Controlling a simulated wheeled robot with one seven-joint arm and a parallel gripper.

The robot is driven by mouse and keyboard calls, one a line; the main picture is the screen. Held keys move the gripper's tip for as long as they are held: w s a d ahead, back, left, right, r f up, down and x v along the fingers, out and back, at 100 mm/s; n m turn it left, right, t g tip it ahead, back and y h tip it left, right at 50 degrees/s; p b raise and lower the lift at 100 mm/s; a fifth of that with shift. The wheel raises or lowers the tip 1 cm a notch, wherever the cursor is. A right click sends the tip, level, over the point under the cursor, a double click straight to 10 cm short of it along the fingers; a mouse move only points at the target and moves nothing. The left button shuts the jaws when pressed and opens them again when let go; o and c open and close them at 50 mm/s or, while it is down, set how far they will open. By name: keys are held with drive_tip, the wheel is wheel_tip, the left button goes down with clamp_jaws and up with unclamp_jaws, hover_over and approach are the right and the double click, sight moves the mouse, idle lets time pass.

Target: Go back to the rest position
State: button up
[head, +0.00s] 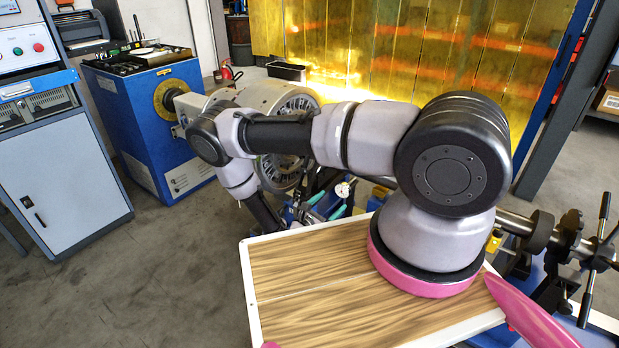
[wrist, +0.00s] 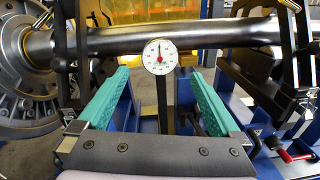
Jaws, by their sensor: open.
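My gripper (wrist: 160,110) shows in the wrist view with its two green-padded fingers wide apart and nothing between them. A round white dial gauge (wrist: 160,56) on a dark post stands beyond the fingers, below a shiny horizontal shaft (wrist: 215,33). In the head view my arm reaches out to the left and bends down, and the green fingers show partly near the dial gauge (head: 343,189). A large rotor (head: 280,105) is partly hidden behind my arm.
A blue machine housing (head: 150,130) stands at the left, with a grey control cabinet (head: 65,180) beside it. A yellow translucent screen (head: 400,45) closes off the back. Bare floor (head: 140,270) lies in front of the cabinet. In the wrist view, a red-handled clamp (wrist: 290,155) is at the right.

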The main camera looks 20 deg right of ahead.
wheel_tip(320, 180, up, 30)
drive_tip(key=s+m+g+y, duration=0.2)
drive_tip(key=m+g+y, duration=0.3)
drive_tip(key=m+g, duration=1)
drive_tip(key=s+a+r+m+t+y, duration=0.1)
drive_tip(key=s+r+m+t+y, duration=0.3)
drive_tip(key=r, duration=0.6)
drive_tip(key=s+a+r+m+t+y, duration=0.2)
drive_tip(key=s+r+m+t+y, duration=0.2)
drive_tip(key=s+r, duration=0.3)
drive_tip(key=s+a+r+m+t+y, duration=0.1)
drive_tip(key=s+r+m+t+y, duration=0.2)
drive_tip(key=r, duration=0.9)
drive_tip(key=s+m, duration=0.1)
drive_tip(key=s, duration=0.2)
drive_tip(key=shift+s+a+r+t+y, duration=0.15)
drive_tip(key=shift+a+r+t+y, duration=0.15)
drive_tip(key=shift+a+t+y, duration=0.1)
